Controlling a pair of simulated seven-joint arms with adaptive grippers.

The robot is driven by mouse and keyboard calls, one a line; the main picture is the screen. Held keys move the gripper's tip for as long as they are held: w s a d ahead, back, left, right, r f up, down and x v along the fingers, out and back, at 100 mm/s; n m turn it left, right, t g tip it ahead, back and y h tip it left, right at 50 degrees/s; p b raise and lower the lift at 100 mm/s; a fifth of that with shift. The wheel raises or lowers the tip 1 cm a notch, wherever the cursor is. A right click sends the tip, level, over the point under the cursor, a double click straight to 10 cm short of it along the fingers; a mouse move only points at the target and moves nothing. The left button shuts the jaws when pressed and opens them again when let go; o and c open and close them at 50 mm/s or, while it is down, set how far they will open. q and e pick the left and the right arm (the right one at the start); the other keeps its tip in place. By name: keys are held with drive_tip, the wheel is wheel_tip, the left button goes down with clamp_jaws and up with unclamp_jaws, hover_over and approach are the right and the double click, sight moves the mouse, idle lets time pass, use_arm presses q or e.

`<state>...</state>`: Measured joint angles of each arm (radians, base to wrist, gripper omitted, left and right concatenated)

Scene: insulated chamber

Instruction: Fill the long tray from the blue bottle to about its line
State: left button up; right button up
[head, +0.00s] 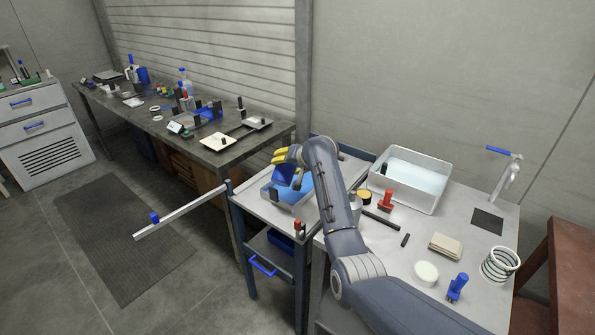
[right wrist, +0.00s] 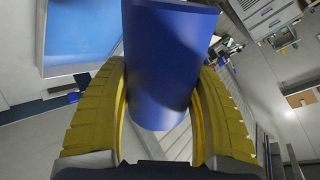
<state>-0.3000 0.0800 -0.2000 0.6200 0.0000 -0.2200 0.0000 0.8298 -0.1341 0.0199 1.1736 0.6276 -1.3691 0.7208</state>
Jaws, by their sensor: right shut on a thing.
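My right gripper (head: 286,160) is shut on the blue bottle (head: 284,176), with its yellow fingers around the bottle's sides. The right wrist view shows the plain blue bottle (right wrist: 162,65) between both yellow fingers (right wrist: 160,110). The bottle is over the left part of a grey-rimmed tray (head: 279,204) on a small cart and looks tilted. Blue shows inside this tray; its rim also shows in the right wrist view (right wrist: 42,40). The fill line and the bottle's mouth cannot be made out. My left gripper is out of view.
A large white basin (head: 436,205) with pale liquid stands on the right table, near a red item (head: 386,201), a folded cloth (head: 445,246) and a white coil (head: 499,265). A rail (head: 180,212) sticks out left of the cart. A cluttered bench (head: 225,160) stands behind.

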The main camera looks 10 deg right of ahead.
drive_tip(key=shift+s+a+f+m+g, duration=0.15)
drive_tip(key=shift+f+m+g, duration=0.15)
drive_tip(key=shift+f+g, duration=0.25)
idle(0.8)
drive_tip(key=shift+s+f+m+g+y, duration=0.15)
drive_tip(key=shift+m+g+y, duration=0.15)
drive_tip(key=shift+g+y, duration=0.4)
idle(0.6)
drive_tip(key=shift+w+d+f+m+g, duration=0.2)
drive_tip(key=shift+w+f+g, duration=0.15)
drive_tip(key=shift+f, duration=0.15)
drive_tip(key=shift+w+d+f+m+g, duration=0.1)
drive_tip(key=shift+w+f+m+g, duration=0.15)
drive_tip(key=shift+f, duration=0.25)
idle(0.8)
drive_tip(key=shift+f+m+g+y, duration=0.25)
drive_tip(key=shift+g+y, duration=0.25)
drive_tip(key=shift+g, duration=0.15)
idle(2.9)
